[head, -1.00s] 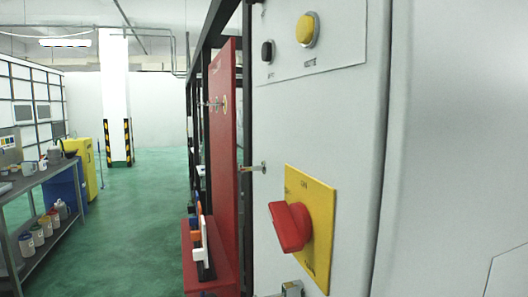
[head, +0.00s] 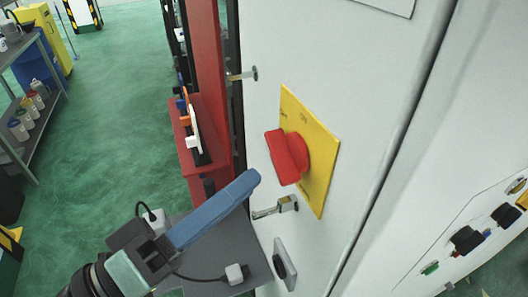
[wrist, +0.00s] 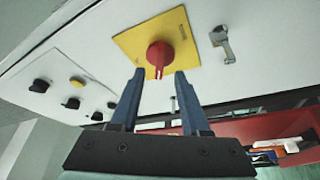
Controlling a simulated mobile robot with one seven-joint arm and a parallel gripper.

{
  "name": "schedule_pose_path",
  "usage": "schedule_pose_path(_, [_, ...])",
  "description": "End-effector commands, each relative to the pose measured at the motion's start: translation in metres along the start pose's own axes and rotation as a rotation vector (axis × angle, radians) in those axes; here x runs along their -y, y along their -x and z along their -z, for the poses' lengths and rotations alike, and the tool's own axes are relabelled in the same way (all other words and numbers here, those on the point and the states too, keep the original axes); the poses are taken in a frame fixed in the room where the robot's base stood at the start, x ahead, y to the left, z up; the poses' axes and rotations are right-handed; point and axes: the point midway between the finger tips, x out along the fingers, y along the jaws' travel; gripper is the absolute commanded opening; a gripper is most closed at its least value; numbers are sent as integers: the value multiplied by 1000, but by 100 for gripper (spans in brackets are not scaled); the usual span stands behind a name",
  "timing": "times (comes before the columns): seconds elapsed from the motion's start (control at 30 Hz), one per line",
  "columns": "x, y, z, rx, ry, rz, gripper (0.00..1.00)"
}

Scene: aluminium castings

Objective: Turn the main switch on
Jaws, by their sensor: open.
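The main switch is a red rotary handle (head: 288,155) on a yellow plate (head: 322,172), fixed to the white cabinet front. In the wrist view the red handle (wrist: 160,54) stands out from the yellow plate (wrist: 187,42), its grip pointing towards my gripper. My gripper (head: 256,180) is below and left of the handle in the head view. In the wrist view my gripper (wrist: 158,76) is open, with its two blue fingers on either side of the handle's line. The fingertips appear short of the handle, and nothing is between them.
A metal latch (head: 276,207) sticks out below the plate, close to my fingers; it also shows in the wrist view (wrist: 221,42). A red board and shelf (head: 200,150) with small items stand left of the cabinet. Black knobs (head: 467,240) are on a panel at right.

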Motion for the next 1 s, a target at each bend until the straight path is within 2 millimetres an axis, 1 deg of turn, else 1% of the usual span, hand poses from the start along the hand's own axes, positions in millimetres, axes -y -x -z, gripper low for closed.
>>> schedule_pose_path(0.03, [-3, -11, 1, 4, 3, -2, 46])
schedule_pose_path(0.1, [-3, -22, 0, 3, 1, -2, 46])
schedule_pose_path(0.23, [-2, -37, 1, 2, 1, -1, 46])
schedule_pose_path(0.4, [0, -45, 0, 0, 0, 0, 46])
schedule_pose_path(0.63, [0, -45, 0, -1, 0, 0, 46])
schedule_pose_path(0.67, [0, -45, 0, -1, 0, 0, 44])
schedule_pose_path(0.7, [0, -45, 0, -1, 0, 0, 37])
schedule_pose_path(0.77, [0, -45, 0, -1, -1, 0, 26])
schedule_pose_path(0.9, [0, -45, 0, -1, -1, 0, 1])
schedule_pose_path(1.0, [0, -45, 0, -1, -1, 0, 0])
